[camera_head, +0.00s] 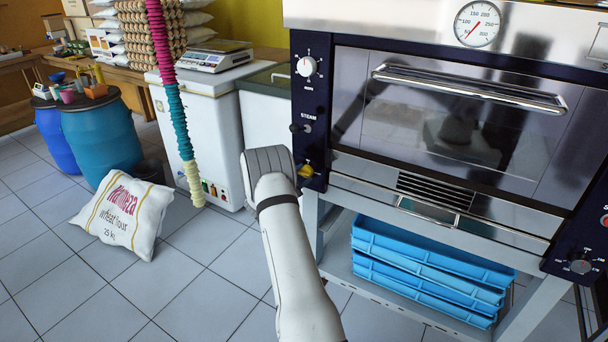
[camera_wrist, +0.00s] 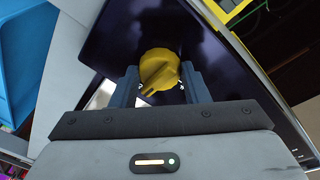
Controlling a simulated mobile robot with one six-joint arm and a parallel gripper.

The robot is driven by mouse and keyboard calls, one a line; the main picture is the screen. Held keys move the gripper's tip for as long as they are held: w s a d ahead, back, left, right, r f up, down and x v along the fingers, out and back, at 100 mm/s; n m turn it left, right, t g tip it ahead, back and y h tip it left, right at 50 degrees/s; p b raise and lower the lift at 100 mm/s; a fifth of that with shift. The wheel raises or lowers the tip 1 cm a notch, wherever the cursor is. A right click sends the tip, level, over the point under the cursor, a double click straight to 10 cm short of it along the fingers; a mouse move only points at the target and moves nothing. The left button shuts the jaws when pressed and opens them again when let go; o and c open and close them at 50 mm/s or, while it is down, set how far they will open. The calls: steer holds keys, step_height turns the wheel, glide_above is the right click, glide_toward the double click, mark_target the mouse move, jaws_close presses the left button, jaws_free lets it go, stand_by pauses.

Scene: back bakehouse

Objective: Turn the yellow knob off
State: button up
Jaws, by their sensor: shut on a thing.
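The yellow knob (camera_wrist: 159,70) sits on the dark front panel of the oven. In the wrist view it lies between the two fingers of my gripper (camera_wrist: 158,88), which are shut on its sides. The knob's raised grip bar is tilted in that view. My gripper's fingers are hidden there behind my wrist. The knob's scale marks are too small to read.
Above it on the oven (camera_head: 445,105) are a dark STEAM switch (camera_head: 301,128) and a white dial (camera_head: 306,67). Blue trays (camera_head: 425,270) lie on the shelf below. A flour sack (camera_head: 125,215) leans on the floor at left. A coloured hanging column (camera_head: 172,85) stands left of my arm.

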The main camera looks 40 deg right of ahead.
steer(key=shift+d+r, duration=0.25)
steer(key=shift+d, duration=0.05)
steer(key=shift+w+a+f, duration=0.1)
steer(key=shift+a+f, duration=0.05)
steer(key=shift+a, duration=0.05)
steer(key=shift+a+f+n, duration=0.1)
steer(key=shift+n, duration=0.7)
steer(key=n+b, duration=0.1)
steer(key=n, duration=0.3)
steer(key=shift+t+h, duration=0.3)
steer(key=shift+t, duration=0.1)
steer(key=n, duration=0.4)
steer(key=shift+w+a, duration=0.1)
steer(key=n+t, duration=0.1)
steer(key=n, duration=0.5)
steer(key=shift+t, duration=0.4)
steer(key=shift+n+t, duration=0.3)
steer(key=shift+n, duration=1.6)
